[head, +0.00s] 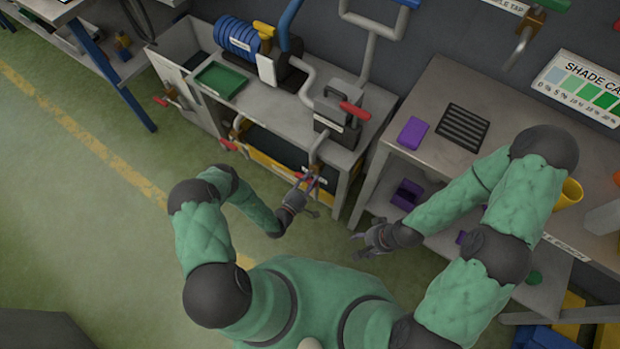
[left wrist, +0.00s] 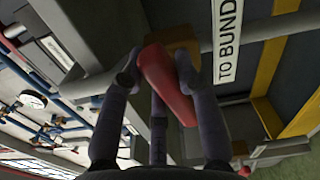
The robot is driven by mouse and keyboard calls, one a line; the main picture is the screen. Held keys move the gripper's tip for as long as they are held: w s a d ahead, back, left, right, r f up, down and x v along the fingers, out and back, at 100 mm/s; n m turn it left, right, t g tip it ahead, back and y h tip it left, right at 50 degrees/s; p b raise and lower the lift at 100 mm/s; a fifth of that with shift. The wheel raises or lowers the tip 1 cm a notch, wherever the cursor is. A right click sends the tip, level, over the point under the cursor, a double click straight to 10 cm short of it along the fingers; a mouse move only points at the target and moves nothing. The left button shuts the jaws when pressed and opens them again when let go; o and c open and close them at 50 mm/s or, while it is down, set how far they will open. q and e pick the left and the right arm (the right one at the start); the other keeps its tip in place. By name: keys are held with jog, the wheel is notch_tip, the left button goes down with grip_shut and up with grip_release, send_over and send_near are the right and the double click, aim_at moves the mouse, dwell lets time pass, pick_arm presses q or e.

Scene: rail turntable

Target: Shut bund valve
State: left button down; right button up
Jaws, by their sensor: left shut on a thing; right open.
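The bund valve has a red lever handle (left wrist: 167,85) on a brass-coloured body (left wrist: 183,45). A white label reading "TO BUND" (left wrist: 228,40) sits beside it on a grey pipe. My left gripper (left wrist: 158,75) is shut on the red handle, with fingers on both sides of it. In the head view my left gripper (head: 305,195) is low at the front of the grey bench, at the end of the down pipe, and it partly hides the handle. My right gripper (head: 364,242) is open and empty, over the floor by the right bench.
The grey bench (head: 290,112) carries a green tray (head: 221,80), a blue coiled hose (head: 236,36) and a box with another red lever (head: 355,110). Another red handle (head: 228,145) is at its left front. The right bench (head: 440,85) holds a purple block (head: 412,133). Floor at left is clear.

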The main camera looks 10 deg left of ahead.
pick_arm(q)
jog(key=shift+d+f+m, duration=0.1)
jog(key=shift+f+m, duration=0.1)
jog(key=shift+m, duration=0.9)
jog(key=c, duration=0.9)
grip_release()
jog(key=v, duration=1.2)
